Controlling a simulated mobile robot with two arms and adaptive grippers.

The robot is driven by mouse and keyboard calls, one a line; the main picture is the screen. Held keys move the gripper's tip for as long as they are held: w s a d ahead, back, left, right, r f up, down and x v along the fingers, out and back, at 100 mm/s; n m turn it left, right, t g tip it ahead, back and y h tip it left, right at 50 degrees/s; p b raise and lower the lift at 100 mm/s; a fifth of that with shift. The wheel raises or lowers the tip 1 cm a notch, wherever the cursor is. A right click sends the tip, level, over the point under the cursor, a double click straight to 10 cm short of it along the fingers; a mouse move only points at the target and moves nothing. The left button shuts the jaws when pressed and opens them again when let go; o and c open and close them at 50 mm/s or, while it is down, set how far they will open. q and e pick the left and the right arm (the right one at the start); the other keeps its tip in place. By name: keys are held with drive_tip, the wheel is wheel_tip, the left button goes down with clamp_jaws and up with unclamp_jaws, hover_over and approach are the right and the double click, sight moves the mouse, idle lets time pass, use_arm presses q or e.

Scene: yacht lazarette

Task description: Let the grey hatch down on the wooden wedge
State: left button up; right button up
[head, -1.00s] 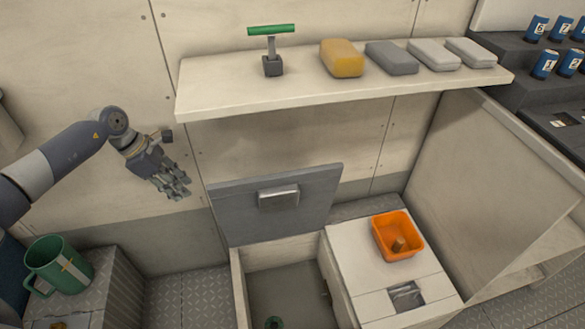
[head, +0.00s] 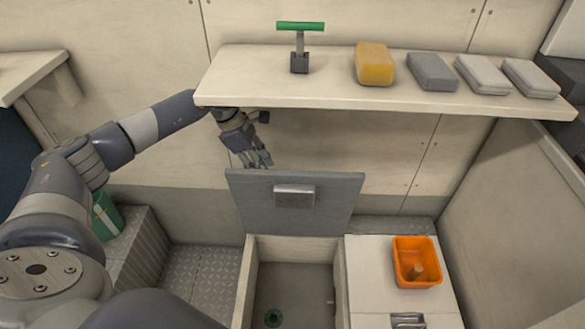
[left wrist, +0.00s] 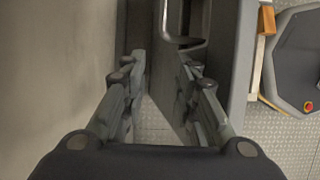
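The grey hatch (head: 250,205) stands raised at the back of an open locker in the head view, with a pale handle (head: 294,196) on its face. My left gripper (head: 258,160) is just above the hatch's upper left edge, near the wall. In the left wrist view, its fingers (left wrist: 160,75) are apart, with the grey hatch (left wrist: 228,65) beside and beyond them; I cannot tell if they touch it. A small brown wooden piece, possibly the wedge (head: 417,271), sits in the orange bin (head: 433,248). My right gripper is out of view.
A shelf (head: 240,88) overhangs the hatch, holding a green-handled tool (head: 300,50), a yellow block (head: 375,64) and grey blocks. The open locker (head: 290,290) below has a green ring inside. A pale panel (head: 510,200) stands at right.

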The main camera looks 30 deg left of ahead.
use_arm(q)
drive_tip(key=w+d, duration=0.1)
drive_tip(key=d, duration=0.1)
drive_tip(key=w+d, duration=0.1)
drive_tip(key=d, duration=0.2)
drive_tip(key=w+d, duration=0.1)
drive_tip(key=d, duration=0.1)
drive_tip(key=shift+w+d+f, duration=0.15)
drive_tip(key=shift+w+f, duration=0.1)
drive_tip(key=shift+f, duration=0.3)
clamp_jaws()
